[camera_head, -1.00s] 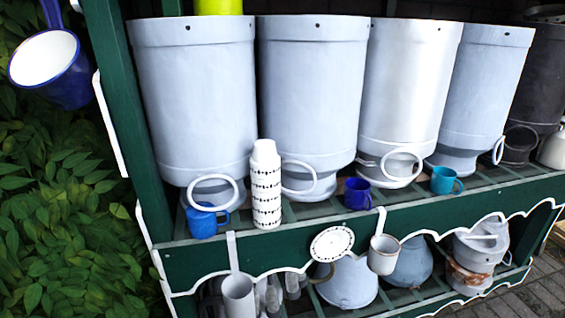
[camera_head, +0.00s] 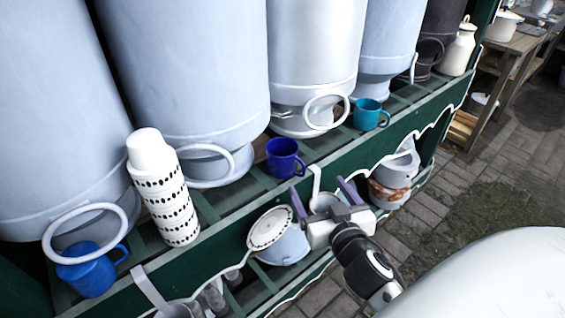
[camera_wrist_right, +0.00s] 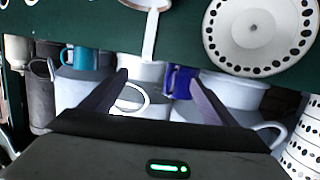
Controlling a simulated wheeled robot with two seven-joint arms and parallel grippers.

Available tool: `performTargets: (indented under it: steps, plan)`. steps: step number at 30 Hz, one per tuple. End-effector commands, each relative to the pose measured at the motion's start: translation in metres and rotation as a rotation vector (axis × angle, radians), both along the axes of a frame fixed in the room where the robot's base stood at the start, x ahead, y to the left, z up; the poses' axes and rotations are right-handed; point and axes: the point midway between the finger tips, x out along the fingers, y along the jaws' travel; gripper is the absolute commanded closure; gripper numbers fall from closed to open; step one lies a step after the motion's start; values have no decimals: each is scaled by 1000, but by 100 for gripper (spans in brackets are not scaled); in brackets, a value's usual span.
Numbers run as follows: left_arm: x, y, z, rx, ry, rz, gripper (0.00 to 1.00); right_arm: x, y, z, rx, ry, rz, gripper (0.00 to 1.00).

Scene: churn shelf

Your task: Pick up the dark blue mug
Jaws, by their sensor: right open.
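The dark blue mug (camera_head: 284,158) stands upright on the green slatted shelf in the head view, in front of the large grey churns. It also shows in the right wrist view (camera_wrist_right: 180,82), near the right-hand finger and partly hidden by it. My right gripper (camera_head: 317,185) is open and empty, in front of the shelf's front edge, to the right of the mug and apart from it. Its two fingers (camera_wrist_right: 156,76) point toward the shelf in the right wrist view. My left gripper is not in view.
A dotted white lid (camera_head: 270,228) and a hanging ladle (camera_head: 320,198) are at the shelf's front. Paving lies right.

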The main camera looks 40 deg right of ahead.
Motion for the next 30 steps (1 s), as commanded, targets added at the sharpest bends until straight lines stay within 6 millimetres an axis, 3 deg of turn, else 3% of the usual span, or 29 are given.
performTargets:
  steps: [3,9,30]
  plan:
    - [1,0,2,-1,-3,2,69,15,5,16,-18,-119,68,19]
    - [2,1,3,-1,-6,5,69,29,20,26,-26,-214,179,19]
    - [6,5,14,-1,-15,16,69,114,10,23,-26,-222,197,19]
